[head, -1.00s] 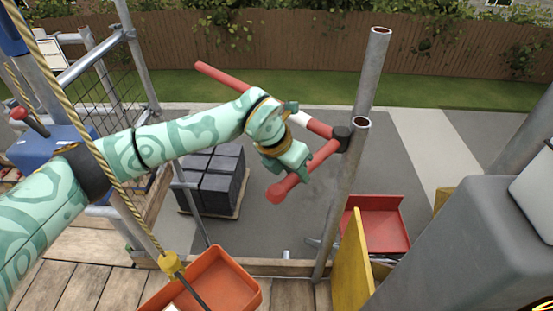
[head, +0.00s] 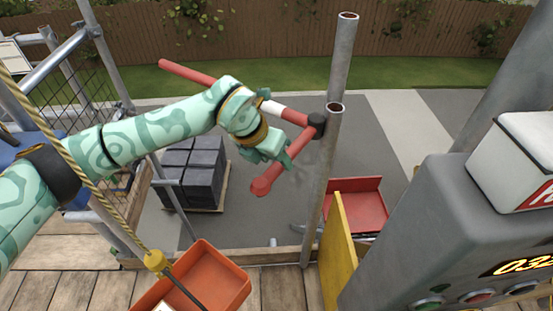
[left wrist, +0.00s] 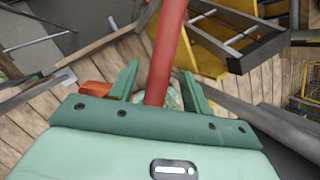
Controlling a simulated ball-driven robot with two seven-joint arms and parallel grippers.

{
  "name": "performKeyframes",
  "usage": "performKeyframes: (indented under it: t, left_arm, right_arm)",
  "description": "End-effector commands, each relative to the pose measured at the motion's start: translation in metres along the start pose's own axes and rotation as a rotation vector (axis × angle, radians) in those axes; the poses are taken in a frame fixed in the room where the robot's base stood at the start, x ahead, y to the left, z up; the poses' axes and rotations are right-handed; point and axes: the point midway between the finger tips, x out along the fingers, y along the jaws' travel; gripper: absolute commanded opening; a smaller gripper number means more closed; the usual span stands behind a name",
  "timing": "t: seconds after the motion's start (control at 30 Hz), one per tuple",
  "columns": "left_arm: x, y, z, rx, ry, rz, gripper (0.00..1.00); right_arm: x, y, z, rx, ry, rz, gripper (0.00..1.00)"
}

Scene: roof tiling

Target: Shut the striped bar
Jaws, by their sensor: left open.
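The striped red-and-white bar (head: 271,107) reaches out to the far left from a dark clamp (head: 316,124) on a grey upright post (head: 321,175). A shorter red bar (head: 298,147) runs from the same clamp toward me and ends in a round red knob (head: 261,187). My left gripper (head: 278,157) is at this shorter bar, with its jaws open. In the left wrist view a red bar (left wrist: 164,60) passes between the two green fingers (left wrist: 160,82) of my left gripper. My forearm and wrist cover part of the striped bar. My right gripper is not in view.
An orange tray (head: 222,268) stands on the wooden deck at the front. A yellow board (head: 337,250), a red tray (head: 355,203) and a grey control box (head: 420,235) are on the right. Dark stacked blocks (head: 203,175) sit on a pallet below. A rope (head: 75,170) hangs at left.

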Motion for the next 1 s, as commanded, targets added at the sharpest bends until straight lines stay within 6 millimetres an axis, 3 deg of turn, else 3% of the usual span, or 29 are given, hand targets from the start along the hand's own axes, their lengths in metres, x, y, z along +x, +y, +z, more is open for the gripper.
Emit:
performKeyframes:
  t: [0.3, 0.5, 0.7, 0.97, 1.0]
  left_arm:
    - [-0.087, 0.0, 0.002, 0.001, -0.005, 0.002, 0.49]
    - [-0.128, 0.0, 0.001, 0.001, -0.002, 0.001, 0.49]
    - [-0.146, -0.001, 0.0, 0.001, -0.001, -0.001, 0.49]
    - [-0.148, -0.001, 0.0, 0.001, 0.0, -0.001, 0.49]
    - [-0.147, -0.001, 0.0, 0.0, 0.0, -0.002, 0.4]
  right_arm:
    - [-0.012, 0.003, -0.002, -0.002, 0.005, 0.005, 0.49]
    - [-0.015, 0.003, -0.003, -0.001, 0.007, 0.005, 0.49]
    - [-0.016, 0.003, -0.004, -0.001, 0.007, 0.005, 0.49]
    - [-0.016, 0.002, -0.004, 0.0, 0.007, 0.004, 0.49]
    - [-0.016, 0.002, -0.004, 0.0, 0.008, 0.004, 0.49]
